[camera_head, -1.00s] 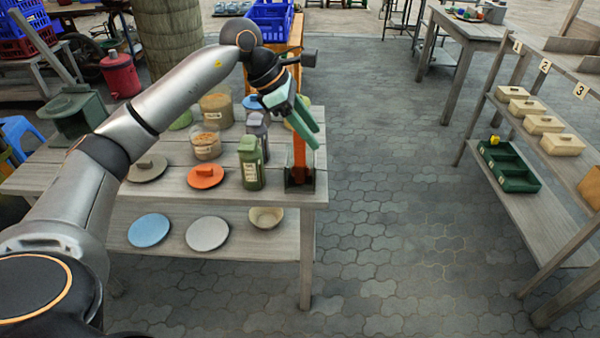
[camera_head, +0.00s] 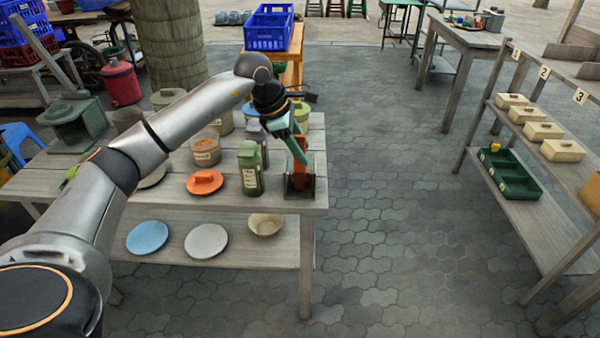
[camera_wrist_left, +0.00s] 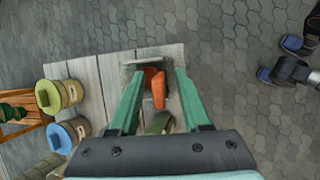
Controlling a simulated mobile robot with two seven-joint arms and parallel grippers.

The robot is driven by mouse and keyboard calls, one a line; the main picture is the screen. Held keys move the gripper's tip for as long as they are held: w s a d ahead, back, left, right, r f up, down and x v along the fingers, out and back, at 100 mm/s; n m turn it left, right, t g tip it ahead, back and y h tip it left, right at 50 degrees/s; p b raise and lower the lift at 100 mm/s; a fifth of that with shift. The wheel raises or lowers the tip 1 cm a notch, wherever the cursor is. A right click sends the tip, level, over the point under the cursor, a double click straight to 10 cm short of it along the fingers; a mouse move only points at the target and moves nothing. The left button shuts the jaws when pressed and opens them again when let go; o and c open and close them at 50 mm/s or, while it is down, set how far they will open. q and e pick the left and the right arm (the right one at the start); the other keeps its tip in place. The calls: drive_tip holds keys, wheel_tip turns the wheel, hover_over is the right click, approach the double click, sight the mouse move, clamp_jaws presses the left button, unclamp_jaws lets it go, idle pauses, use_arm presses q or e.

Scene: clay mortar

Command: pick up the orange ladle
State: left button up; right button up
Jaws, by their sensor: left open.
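The orange ladle (camera_head: 298,149) stands upright in a small dark holder (camera_head: 299,187) at the right front corner of the wooden table. In the left wrist view the ladle (camera_wrist_left: 157,88) shows between the green fingers, nearer the right one. My left gripper (camera_head: 303,161) is at the ladle's upper part, pointing down. In the left wrist view its fingers (camera_wrist_left: 152,87) are apart, and I cannot tell whether either touches the ladle. The holder is partly hidden by the gripper and the ladle. My right gripper is not in view.
A green bottle (camera_head: 250,169) stands just left of the holder. Plates and a bowl (camera_head: 266,224) lie on the lower shelf. Right of the table is open paving.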

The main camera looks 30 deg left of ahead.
use_arm(q)
drive_tip(key=x, duration=0.3)
drive_tip(key=shift+a, duration=0.1)
clamp_jaws()
idle(1.3)
